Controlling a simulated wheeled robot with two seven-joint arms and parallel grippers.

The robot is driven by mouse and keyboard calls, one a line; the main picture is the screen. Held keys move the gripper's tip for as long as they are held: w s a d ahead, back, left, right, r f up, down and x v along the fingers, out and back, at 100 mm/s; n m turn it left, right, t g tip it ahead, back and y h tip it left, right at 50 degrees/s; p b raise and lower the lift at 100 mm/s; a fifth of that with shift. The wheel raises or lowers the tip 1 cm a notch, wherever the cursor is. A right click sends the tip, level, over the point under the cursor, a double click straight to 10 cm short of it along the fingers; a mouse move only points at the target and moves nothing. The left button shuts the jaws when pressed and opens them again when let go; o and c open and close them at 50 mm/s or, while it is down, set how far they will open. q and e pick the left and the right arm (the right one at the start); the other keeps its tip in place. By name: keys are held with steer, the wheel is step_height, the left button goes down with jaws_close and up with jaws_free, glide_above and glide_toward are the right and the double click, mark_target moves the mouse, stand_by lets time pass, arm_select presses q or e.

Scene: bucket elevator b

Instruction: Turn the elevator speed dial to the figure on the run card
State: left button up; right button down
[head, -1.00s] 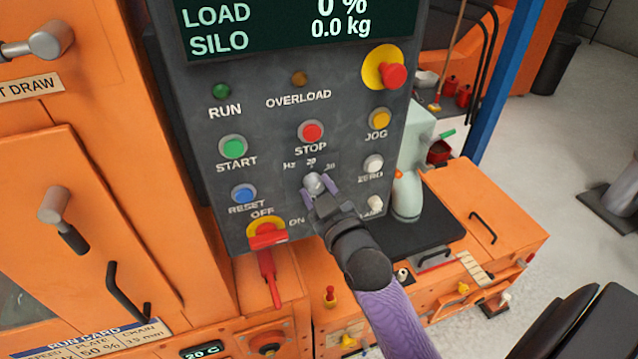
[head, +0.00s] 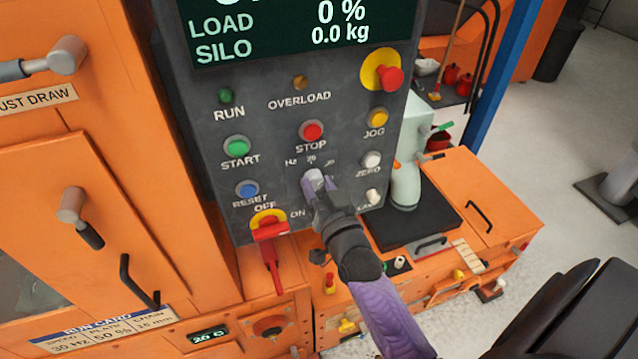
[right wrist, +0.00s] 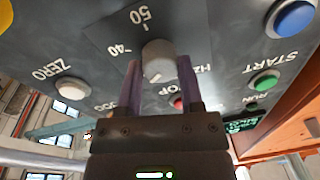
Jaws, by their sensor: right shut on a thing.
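The speed dial (head: 314,178) is a small grey knob on the dark control panel (head: 225,75), below the STOP button and marked Hz. My right gripper (head: 315,192) is shut on it, one finger on each side. The right wrist view shows the dial (right wrist: 158,58) between the fingers of the right gripper (right wrist: 158,78), with figures 40 and 50 printed beside it. A pale mark shows on the knob's face; which figure it points to is unclear. The run card (head: 112,332) at lower left reads speed 30 Hz, plate 50 %. My left gripper is out of view.
Around the dial are the RESET button (head: 246,189), white ZERO button (head: 371,160), STOP button (head: 312,131) and red OFF/ON switch (head: 270,228). The red emergency stop (head: 390,78) is at upper right. An orange cabinet (head: 490,195) stands at right.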

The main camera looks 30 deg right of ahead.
stand_by(0.3)
steer(key=shift+c, duration=1.2)
jaws_free()
steer(key=v, duration=1)
steer(key=shift+f, duration=0.1)
